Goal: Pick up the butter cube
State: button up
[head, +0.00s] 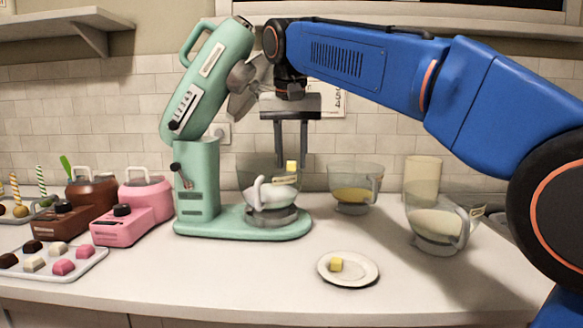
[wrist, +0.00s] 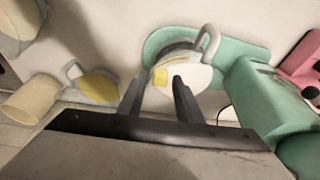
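A yellow butter cube (head: 292,167) shows between the fingertips of my gripper (head: 291,163), above the mixer's glass bowl (head: 258,186). In the wrist view the cube (wrist: 160,77) also appears between the two fingertips (wrist: 159,82), with a gap on each side, so the fingers look open and not touching it. Whether it hangs in the air or rests on something is unclear. A second yellow butter cube (head: 335,265) sits on a small white plate (head: 363,272) at the front of the counter, well away from my gripper.
The mint stand mixer (head: 197,187) has its head tilted up, left of my gripper. Glass bowls with yellow (head: 353,195) and cream (head: 434,232) contents stand to the right. Pink (head: 118,227) and brown (head: 50,226) appliances and a candy tray (head: 82,266) are at left. The front counter is mostly clear.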

aim_at(291, 162)
grip_shut()
jog(key=shift+r, duration=0.15)
jog(key=shift+r, duration=1.45)
jog(key=shift+s+r, duration=0.2)
jog(key=s, duration=1.7)
jog(key=shift+s+a, duration=0.3)
jog(key=shift+s, duration=0.05)
